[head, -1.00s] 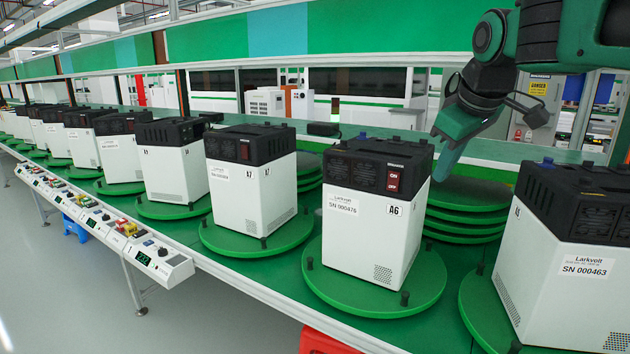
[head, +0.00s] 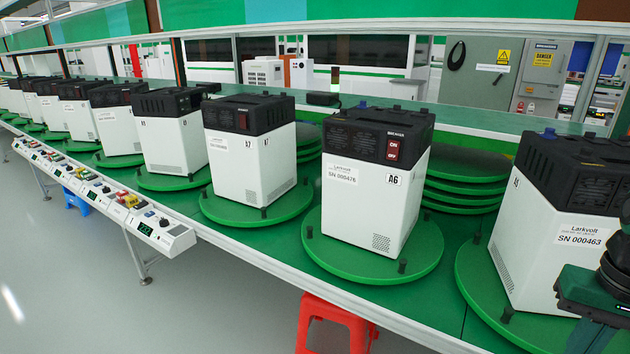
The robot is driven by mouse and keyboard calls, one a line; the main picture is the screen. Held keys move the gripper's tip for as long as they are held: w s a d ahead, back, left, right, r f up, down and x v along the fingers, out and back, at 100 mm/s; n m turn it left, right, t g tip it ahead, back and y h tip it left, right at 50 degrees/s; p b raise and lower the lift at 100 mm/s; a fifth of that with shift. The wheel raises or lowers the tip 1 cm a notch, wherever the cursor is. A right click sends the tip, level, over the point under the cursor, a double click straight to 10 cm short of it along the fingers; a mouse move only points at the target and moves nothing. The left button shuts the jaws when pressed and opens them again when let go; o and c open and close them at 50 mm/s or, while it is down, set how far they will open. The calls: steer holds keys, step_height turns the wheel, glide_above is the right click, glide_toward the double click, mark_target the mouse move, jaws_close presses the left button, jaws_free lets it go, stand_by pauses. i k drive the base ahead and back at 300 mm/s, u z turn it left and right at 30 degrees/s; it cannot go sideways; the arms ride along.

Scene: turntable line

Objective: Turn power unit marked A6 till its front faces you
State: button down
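The power unit marked A6 (head: 368,190) is a white box with a black top, upright on a round green turntable (head: 345,262) with short black pegs at its rim. One corner of it points roughly toward me. Its left visible face carries a Larkvolt label reading SN 000476 and black vents above. Its right visible face carries the A6 tag, a red ON/OFF switch and a small grille low down. My gripper (head: 590,335) is at the lower right edge, partly cut off, in front of the neighbouring unit and apart from A6. Its finger opening cannot be made out.
A unit labelled SN 000463 (head: 575,210) stands on its own turntable to the right. Unit A7 (head: 248,150) stands to the left, with more beyond. Spare green discs (head: 465,190) are stacked behind A6. A red stool (head: 335,325) is under the belt edge.

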mark_target(423, 250)
steer(key=k, duration=0.55)
steer(key=u, duration=0.35)
steer(key=i, duration=1.4)
steer(key=u, duration=0.4)
